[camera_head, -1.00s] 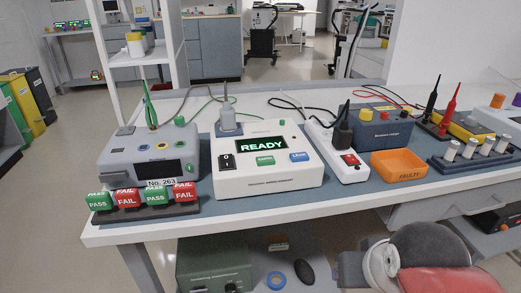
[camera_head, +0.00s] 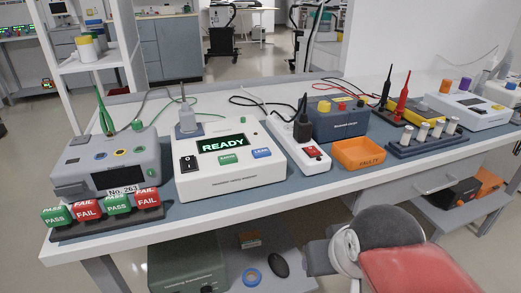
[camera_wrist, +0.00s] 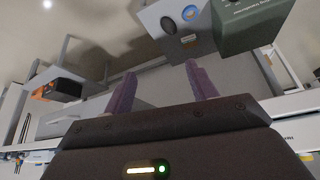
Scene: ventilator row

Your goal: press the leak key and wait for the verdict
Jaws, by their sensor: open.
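The white safety tester (camera_head: 229,165) stands on the bench, and its green display (camera_head: 222,144) reads READY. The blue leak key (camera_head: 261,153) is on its front face, right of a green key (camera_head: 228,159) and of a black switch (camera_head: 188,163). A grey plug with a cable sits on the tester's back left. My gripper (camera_wrist: 155,85) shows in the wrist view with its two purple fingers apart and nothing between them. In that view it is near the bench's underside and lower shelf, away from the leak key. The head view does not show the fingers.
A grey device marked No. 263 (camera_head: 109,165) stands left of the tester, behind PASS and FAIL blocks (camera_head: 87,209). A power strip (camera_head: 309,155), an orange FAULTY tray (camera_head: 358,153) and a vial rack (camera_head: 426,142) are to the right. The white front edge (camera_head: 330,185) of the bench borders open floor.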

